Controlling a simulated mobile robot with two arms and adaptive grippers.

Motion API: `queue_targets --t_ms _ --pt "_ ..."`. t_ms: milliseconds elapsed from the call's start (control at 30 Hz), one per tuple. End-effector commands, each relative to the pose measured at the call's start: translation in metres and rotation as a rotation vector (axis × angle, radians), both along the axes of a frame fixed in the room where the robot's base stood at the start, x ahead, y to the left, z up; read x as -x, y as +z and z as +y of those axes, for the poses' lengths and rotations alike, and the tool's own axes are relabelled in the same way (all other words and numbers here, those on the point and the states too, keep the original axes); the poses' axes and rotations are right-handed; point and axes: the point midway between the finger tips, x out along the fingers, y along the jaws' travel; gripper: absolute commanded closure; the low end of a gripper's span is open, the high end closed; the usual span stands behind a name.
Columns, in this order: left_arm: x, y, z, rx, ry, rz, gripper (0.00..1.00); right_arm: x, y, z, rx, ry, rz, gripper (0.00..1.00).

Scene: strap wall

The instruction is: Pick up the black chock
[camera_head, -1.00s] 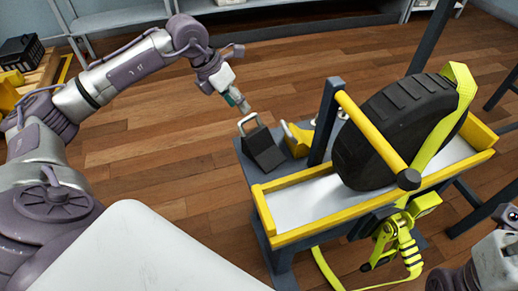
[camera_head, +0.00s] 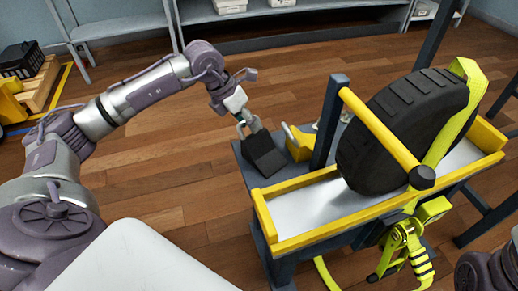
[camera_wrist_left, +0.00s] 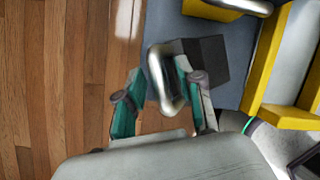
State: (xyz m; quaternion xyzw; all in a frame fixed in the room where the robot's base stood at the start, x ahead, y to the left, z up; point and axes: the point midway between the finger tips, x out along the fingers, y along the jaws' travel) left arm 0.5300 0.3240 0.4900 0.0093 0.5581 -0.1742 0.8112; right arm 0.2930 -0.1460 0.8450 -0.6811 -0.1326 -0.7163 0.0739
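The black chock (camera_head: 266,158) sits on the grey corner of the stand, its metal loop handle (camera_head: 241,131) facing my left arm. I cannot tell whether a finger touches the handle. My right gripper is out of view; only part of my right arm shows at the lower right corner.
A yellow chock (camera_head: 299,146) stands just right of the black one, beside a dark post (camera_head: 328,120). The yellow-edged tray (camera_head: 310,205) holds a black tire (camera_head: 400,130) under a lime strap (camera_head: 460,120). Wooden floor lies open to the left.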

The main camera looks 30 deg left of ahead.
Motion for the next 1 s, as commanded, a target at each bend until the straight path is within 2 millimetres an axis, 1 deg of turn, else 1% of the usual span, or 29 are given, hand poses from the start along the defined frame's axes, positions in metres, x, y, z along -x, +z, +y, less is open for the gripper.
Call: queue_targets --t_ms 33,167,200,767,867,1000 --pt "0.000 0.000 0.000 0.000 0.000 0.000 0.77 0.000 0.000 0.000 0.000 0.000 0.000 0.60" --pt "0.000 0.000 0.000 0.000 0.000 0.000 0.98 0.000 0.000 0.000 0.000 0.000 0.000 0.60" --pt "0.000 0.000 0.000 0.000 0.000 0.000 1.00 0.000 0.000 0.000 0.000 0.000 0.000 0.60" --pt "0.000 0.001 0.000 0.000 0.000 -0.001 1.00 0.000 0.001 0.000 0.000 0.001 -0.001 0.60" --pt "0.000 0.005 0.000 0.001 0.000 -0.002 1.00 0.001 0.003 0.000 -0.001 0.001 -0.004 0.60" --pt "0.000 0.016 0.000 0.001 0.001 -0.003 1.00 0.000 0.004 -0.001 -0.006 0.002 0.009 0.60"
